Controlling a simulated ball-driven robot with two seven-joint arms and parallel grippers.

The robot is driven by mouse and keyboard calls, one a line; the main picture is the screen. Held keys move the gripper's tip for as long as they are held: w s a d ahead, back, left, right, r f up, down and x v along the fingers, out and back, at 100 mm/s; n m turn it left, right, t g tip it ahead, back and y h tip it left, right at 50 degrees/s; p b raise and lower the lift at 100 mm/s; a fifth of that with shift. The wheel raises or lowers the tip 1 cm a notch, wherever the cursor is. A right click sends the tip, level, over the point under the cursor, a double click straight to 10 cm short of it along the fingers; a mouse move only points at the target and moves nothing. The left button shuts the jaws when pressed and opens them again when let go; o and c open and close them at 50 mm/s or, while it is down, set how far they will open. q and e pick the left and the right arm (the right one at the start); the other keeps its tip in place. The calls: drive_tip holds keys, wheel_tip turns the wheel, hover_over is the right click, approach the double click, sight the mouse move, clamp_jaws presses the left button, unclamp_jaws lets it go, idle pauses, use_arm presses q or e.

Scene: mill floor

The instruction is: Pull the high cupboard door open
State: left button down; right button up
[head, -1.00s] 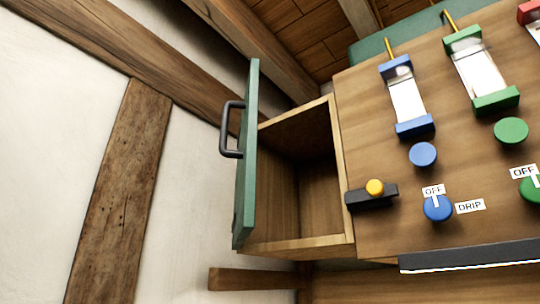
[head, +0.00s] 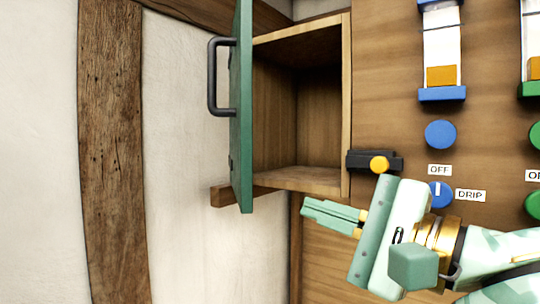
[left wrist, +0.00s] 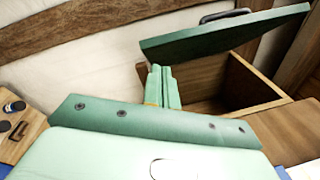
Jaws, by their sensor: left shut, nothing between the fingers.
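The high cupboard's green door (head: 242,120) stands wide open, swung out to the left, about square to the cupboard front. Its dark bar handle (head: 213,77) is on the outer, left face. The open cupboard (head: 347,100) is empty as far as I see. My left gripper (head: 304,209) is shut and empty, below the cupboard opening and right of the door's lower end, apart from the handle. In the left wrist view the shut fingers (left wrist: 160,70) point toward the door (left wrist: 225,37), with the handle (left wrist: 225,15) beyond it. My right gripper is not in view.
A small black latch with a yellow knob (head: 379,164) sits on the wooden panel right of the opening. Blue knobs (head: 440,134), gauges (head: 441,50) and labels are farther right. A wooden post (head: 110,150) and white wall are left.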

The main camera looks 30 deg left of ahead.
sight(240, 111)
use_arm(q)
wheel_tip(240, 111, up, 6)
drive_tip(key=s+d+t+h+p, duration=0.1)
drive_tip(key=d+t+h+p, duration=0.15)
drive_tip(key=t, duration=0.25)
use_arm(e)
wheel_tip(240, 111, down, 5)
drive_tip(key=b, duration=0.9)
use_arm(q)
drive_tip(key=w+a+t+h+p, duration=0.1)
drive_tip(key=a+p, duration=0.3)
drive_tip(key=a, duration=0.7)
drive_tip(key=shift+w+r+n+p, duration=0.15)
drive_tip(key=shift+w+n+p, duration=0.2)
drive_tip(key=shift+w, duration=0.45)
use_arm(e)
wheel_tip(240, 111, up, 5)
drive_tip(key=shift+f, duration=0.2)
use_arm(q)
drive_tip(key=shift+w+a, duration=0.1)
drive_tip(key=shift+w, duration=0.05)
